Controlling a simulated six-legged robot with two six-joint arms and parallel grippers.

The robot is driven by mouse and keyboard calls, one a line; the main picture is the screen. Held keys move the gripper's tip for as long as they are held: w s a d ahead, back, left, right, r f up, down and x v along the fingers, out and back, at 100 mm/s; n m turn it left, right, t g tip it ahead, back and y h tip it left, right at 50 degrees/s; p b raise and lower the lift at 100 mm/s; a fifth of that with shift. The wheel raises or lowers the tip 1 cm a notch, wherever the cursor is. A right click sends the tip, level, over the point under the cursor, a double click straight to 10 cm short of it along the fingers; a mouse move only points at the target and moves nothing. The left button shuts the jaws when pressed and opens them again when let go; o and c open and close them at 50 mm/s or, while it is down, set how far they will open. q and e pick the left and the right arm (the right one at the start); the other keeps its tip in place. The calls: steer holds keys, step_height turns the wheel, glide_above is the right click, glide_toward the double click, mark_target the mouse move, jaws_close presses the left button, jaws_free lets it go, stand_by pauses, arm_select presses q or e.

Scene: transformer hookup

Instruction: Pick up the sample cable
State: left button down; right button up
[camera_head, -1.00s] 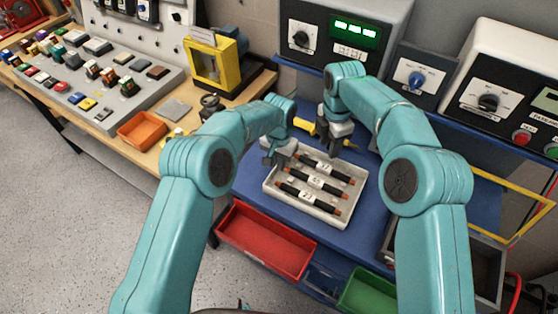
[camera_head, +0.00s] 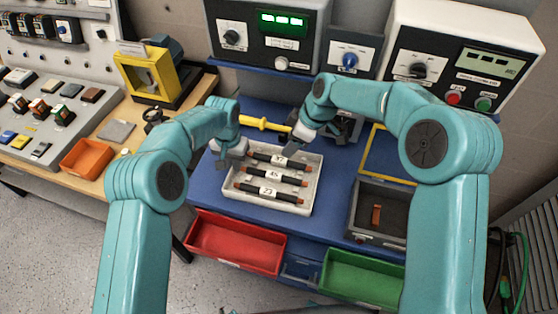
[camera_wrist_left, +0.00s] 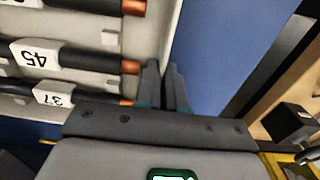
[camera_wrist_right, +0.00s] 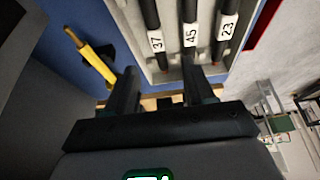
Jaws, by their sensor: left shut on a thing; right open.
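Three black cables with orange ends and white number labels lie in a pale tray (camera_head: 262,204): cable 37 (camera_head: 265,158), cable 45 (camera_head: 272,175) and cable 23 (camera_head: 268,190). I cannot tell which is the sample cable. My left gripper (camera_head: 223,167) is at the tray's left side. In the left wrist view its fingers (camera_wrist_left: 166,80) are shut on the tray's wall, beside the cable ends. My right gripper (camera_head: 296,149) is open at the tray's far right part. In the right wrist view its fingers (camera_wrist_right: 160,90) are apart, with cable 37 (camera_wrist_right: 154,40) ahead between them.
A yellow-handled tool (camera_head: 265,124) lies behind the tray on the blue bench. A red bin (camera_head: 235,245) and a green bin (camera_head: 362,278) hang in front. A grey box (camera_head: 375,235) stands at right. Instrument boxes (camera_head: 268,40) stand behind. An orange tray (camera_head: 87,158) is on the left table.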

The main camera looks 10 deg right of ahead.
mark_target(280, 159)
steer(key=x, duration=0.9)
steer(key=shift+w+d+f, duration=0.2)
steer(key=shift+d+f, duration=0.05)
steer(key=shift+d, duration=0.05)
jaws_close()
